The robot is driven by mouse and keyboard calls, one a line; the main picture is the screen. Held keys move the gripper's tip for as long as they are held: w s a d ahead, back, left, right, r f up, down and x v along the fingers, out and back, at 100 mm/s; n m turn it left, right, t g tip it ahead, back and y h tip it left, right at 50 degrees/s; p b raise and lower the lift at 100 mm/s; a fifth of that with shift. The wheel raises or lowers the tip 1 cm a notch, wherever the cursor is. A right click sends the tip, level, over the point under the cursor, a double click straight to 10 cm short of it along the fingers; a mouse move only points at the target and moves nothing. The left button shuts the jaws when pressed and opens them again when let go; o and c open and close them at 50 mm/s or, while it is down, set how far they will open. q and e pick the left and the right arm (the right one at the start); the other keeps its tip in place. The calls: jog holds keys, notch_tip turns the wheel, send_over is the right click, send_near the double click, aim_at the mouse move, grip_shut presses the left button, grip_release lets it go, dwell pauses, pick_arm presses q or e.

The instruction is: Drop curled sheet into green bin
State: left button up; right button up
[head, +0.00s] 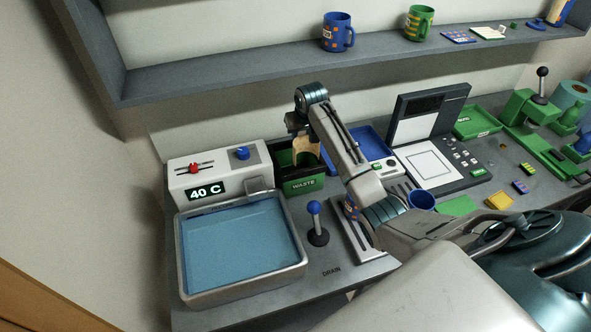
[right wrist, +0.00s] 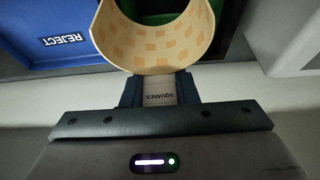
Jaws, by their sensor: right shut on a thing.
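The curled sheet (head: 306,148) is tan, and the right wrist view shows orange squares on its curved face (right wrist: 155,48). My right gripper (head: 297,127) is shut on the sheet's pale tab marked SQUARES (right wrist: 159,93). The sheet hangs below the gripper, at the opening of the green bin labelled WASTE (head: 303,186). In the right wrist view the bin (right wrist: 232,45) lies behind the sheet, which partly hides it. How far the sheet's lower edge reaches into the bin is hidden. My left gripper is in neither view.
A blue REJECT tray (right wrist: 62,38) lies beside the bin. A water basin (head: 240,250) and control box (head: 222,170) stand left of it. A drain lever (head: 316,225) rises in front. A shelf (head: 240,72) with mugs runs above.

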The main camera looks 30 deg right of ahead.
jog(key=shift+f, duration=0.6)
jog(key=shift+a+f, duration=0.15)
jog(key=shift+f, duration=0.2)
jog(key=shift+w+a+f, duration=0.1)
jog(key=shift+a+f, duration=0.05)
jog(key=shift+f, duration=0.3)
jog(key=o, duration=0.9)
pick_arm(q)
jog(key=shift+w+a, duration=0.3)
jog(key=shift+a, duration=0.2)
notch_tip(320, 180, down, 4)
jog(key=b, duration=0.4)
pick_arm(e)
jog(key=v, duration=1)
jog(key=shift+r, duration=0.35)
